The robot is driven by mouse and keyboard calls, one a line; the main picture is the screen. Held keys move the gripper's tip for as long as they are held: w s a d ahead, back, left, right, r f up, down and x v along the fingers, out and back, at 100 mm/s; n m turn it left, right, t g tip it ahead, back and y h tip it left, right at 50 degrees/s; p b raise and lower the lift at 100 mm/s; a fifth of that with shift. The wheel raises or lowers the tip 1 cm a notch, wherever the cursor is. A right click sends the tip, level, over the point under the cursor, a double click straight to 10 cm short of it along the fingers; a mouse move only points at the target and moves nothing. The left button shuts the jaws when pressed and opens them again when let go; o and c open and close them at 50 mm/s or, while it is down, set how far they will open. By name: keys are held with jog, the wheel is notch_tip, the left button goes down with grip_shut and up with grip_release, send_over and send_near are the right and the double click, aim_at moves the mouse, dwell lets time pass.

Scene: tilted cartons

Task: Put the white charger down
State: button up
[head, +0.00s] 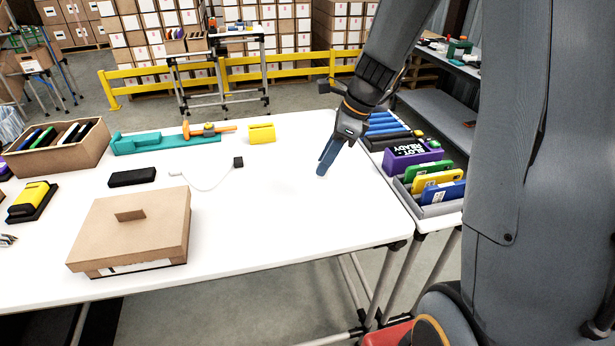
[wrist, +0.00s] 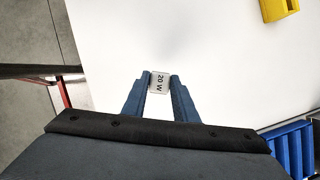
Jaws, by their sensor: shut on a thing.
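My gripper (wrist: 160,88) is shut on the white charger (wrist: 160,80), a small white block marked "20 W" between the two blue fingertips in the wrist view. In the head view my gripper (head: 323,166) points down over the right part of the white table (head: 300,205). The charger is hidden behind the fingers there. I cannot tell how far the charger is above the table top.
A yellow block (head: 261,133), a black plug with a white cable (head: 238,162) and a lidded cardboard box (head: 133,225) are to the left. A slotted rack with phones (head: 440,203) stands at the right. The table around my gripper is clear.

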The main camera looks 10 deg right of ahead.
notch_tip(320, 180, down, 7)
jog(key=shift+f, duration=0.15)
dwell(0.4)
jog(key=shift+f, duration=0.2)
jog(key=o, duration=1.1)
jog(key=shift+r, duration=0.1)
jog(key=v, duration=1.2)
jog(key=s+a+f+n+h, duration=0.1)
jog(key=s+n, duration=0.4)
jog(key=n, duration=0.2)
jog(key=s+a+f+n+h, duration=0.1)
jog(key=s+a+f+n, duration=0.1)
jog(key=s+n, duration=0.3)
jog(key=s+a+f+n+h+b, duration=0.1)
jog(key=s+n, duration=0.4)
jog(key=n, duration=0.5)
jog(key=shift+s+a+f+n+g+h, duration=0.15)
jog(key=shift+f+g+h, duration=0.1)
jog(key=shift+f, duration=0.15)
jog(key=shift+s+a+f+n+g+h, duration=0.1)
jog(key=shift+f+n+g+h, duration=0.05)
jog(key=shift+f+h, duration=0.15)
